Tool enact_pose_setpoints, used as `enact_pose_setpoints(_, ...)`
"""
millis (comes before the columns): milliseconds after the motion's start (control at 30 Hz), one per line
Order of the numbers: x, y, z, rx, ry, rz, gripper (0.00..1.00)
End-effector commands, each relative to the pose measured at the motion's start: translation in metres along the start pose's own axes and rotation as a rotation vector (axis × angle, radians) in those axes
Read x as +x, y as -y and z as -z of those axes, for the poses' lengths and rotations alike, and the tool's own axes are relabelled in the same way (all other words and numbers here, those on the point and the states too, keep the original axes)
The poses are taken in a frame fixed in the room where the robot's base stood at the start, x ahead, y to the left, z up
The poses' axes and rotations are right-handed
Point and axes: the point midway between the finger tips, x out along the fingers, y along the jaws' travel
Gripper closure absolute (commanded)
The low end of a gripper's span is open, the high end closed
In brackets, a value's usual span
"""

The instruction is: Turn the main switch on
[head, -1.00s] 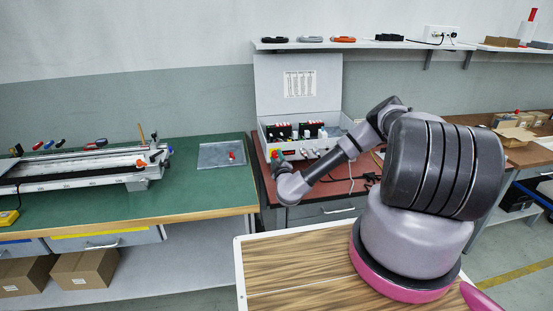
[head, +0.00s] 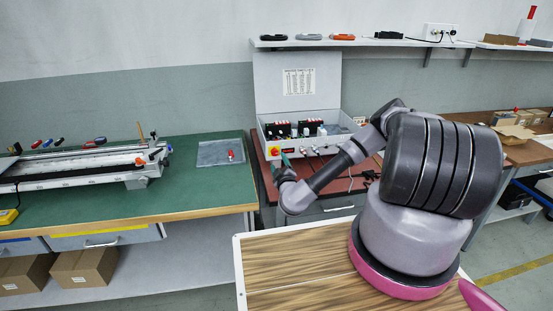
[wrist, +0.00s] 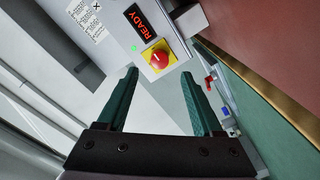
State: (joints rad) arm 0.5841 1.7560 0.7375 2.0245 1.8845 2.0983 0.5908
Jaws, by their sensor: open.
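The main switch (wrist: 157,58) is a red round knob with a pale mark on a square yellow plate, on the grey front of a control box. It shows small in the head view (head: 275,151) at the box's left end. My gripper (wrist: 159,74) is open, its two green fingers apart and empty. The knob appears between and just beyond the fingertips, with no visible contact. In the head view, my gripper (head: 281,162) is just in front of and below the switch.
A display (wrist: 142,22) reading READY and a lit green lamp (wrist: 134,48) sit beside the switch. The control box (head: 332,143) stands open-lidded on a reddish bench with cables at its right. A green bench (head: 190,190) with a rail device stands to the left.

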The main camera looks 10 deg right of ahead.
Motion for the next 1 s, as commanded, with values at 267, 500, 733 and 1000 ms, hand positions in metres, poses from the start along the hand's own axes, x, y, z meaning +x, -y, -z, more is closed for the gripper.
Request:
enact_pose_setpoints(267,-0.042,0.001,-0.001,0.001,0.001,0.001,0.32)
enact_pose_setpoints(500,-0.048,0.0,0.0,0.0,0.0,0.0,0.32)
enact_pose_setpoints(733,-0.046,-0.003,0.004,-0.011,-0.018,-0.003,0.32)
enact_pose_setpoints(1000,-0.027,-0.063,0.09,-0.257,-0.407,-0.059,0.32)
